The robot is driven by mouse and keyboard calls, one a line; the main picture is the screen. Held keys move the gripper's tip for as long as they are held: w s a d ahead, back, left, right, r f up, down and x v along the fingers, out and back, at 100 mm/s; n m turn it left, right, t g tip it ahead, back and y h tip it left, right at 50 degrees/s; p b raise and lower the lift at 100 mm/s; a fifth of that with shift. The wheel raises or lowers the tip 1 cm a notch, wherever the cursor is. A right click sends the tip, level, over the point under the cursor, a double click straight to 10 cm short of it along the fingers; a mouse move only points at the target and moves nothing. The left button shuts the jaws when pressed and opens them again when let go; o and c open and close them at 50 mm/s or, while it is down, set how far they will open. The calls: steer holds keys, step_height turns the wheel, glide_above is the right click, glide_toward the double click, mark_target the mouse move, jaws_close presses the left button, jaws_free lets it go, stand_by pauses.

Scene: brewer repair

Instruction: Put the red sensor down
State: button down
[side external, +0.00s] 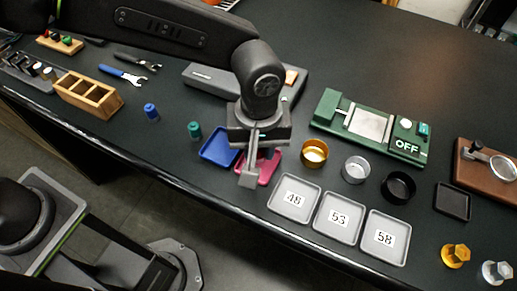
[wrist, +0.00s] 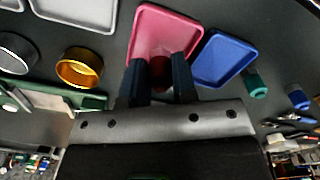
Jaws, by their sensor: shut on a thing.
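The red sensor (wrist: 159,71) is a small dark red piece between my two dark fingers in the wrist view. My gripper (wrist: 161,75) is shut on it. In the side view my gripper (side external: 251,178) points down at the pink-red tray (side external: 270,168) and hides much of it and the sensor. The tray also shows in the wrist view (wrist: 165,27), behind the fingertips. I cannot tell whether the sensor touches the tray floor.
A blue tray (side external: 219,146) lies directly left of the pink-red one. Green (side external: 194,130) and blue (side external: 151,111) cylinders stand farther left. A gold ring (side external: 314,153), a silver ring (side external: 355,170) and grey numbered trays (side external: 295,198) are on the right, near a green OFF device (side external: 372,126).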

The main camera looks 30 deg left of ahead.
steer(key=shift+f, duration=0.9)
steer(key=shift+f, duration=0.1)
steer(key=c, duration=0.9)
jaws_free()
step_height(320, 180, up, 12)
steer(key=shift+r, duration=0.15)
steer(key=shift+a, duration=0.1)
